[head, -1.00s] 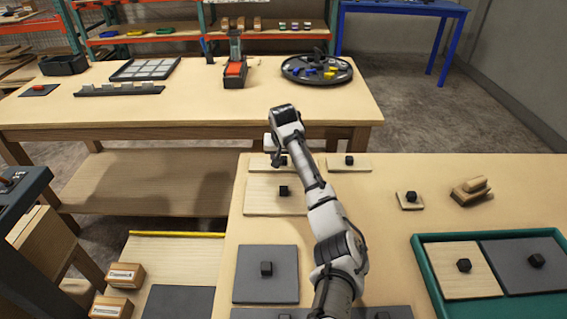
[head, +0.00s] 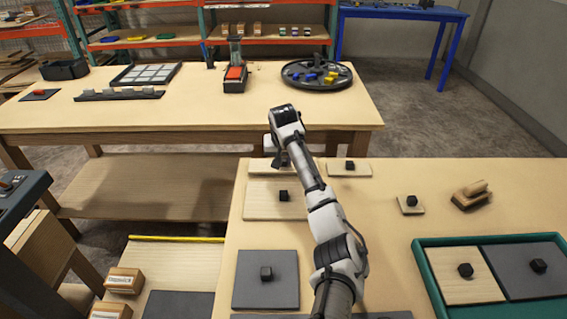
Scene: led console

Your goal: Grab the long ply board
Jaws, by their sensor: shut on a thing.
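A pale ply board (head: 259,168) lies at the far left edge of the near table, partly hidden by my gripper. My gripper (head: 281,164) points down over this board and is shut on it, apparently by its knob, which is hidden. The board appears to be at table level; I cannot tell whether it is lifted. A larger ply board (head: 262,207) with a black knob lies just in front of it. Another ply board (head: 361,169) with a black knob lies to the right. A small ply piece (head: 417,208) lies further right.
A green tray (head: 427,276) at right holds a ply board and a grey board. A grey board (head: 284,291) lies at front left. A wooden hand tool (head: 471,195) lies at right. Behind, across a gap, stands another table (head: 200,112) with a round black tray (head: 317,75).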

